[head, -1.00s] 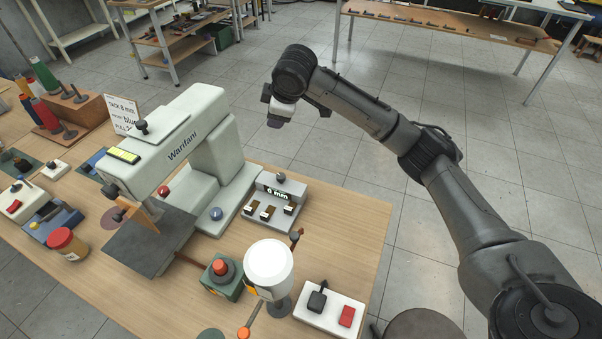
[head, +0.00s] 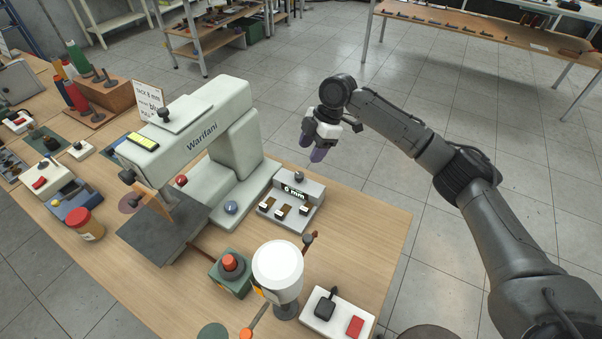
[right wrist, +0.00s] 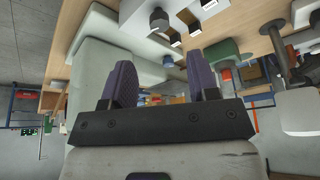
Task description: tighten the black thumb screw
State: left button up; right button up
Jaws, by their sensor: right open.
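A pale green machine marked "Warifani" (head: 228,152) stands on the wooden table. A black knob (head: 163,114) sits on its top block, and another dark knob (head: 127,176) is at its left end. A grey unit reading "6 mm" (head: 313,190) has a dark round knob (head: 299,175) on top. I cannot tell for certain which knob is the black thumb screw. My right gripper (head: 312,150) is open and empty, its purple fingers pointing down, above and beyond the 6 mm unit and apart from it. The open fingers also show in the right wrist view (right wrist: 164,78). My left gripper is out of view.
A jar with a red lid (head: 85,225) is at left. The floor beyond the table's right edge is clear.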

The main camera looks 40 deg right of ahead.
aim_at(299, 174)
jog(key=b+x, duration=0.2)
jog(key=x, duration=0.6)
jog(key=shift+f, duration=0.2)
